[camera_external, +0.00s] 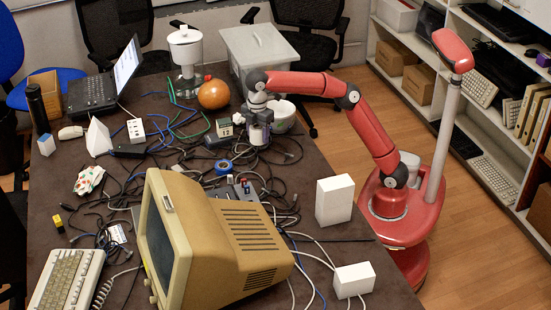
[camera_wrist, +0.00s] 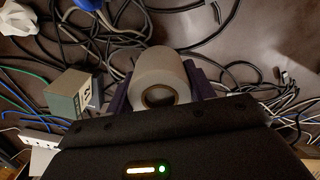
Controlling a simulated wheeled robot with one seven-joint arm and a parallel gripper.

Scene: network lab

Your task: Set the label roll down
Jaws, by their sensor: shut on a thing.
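The label roll (camera_wrist: 158,72) is a pale grey-white roll with a dark-rimmed core, in the middle of the wrist view. My gripper (camera_wrist: 160,82) is shut on it, with a dark purple finger at each side of the roll. In the external view my gripper (camera_external: 259,132) points down over the cable-strewn far part of the dark table (camera_external: 320,262).
Tangled cables surround the spot. A blue tape roll (camera_external: 223,167) and a beige monitor (camera_external: 215,245) are nearer the camera.

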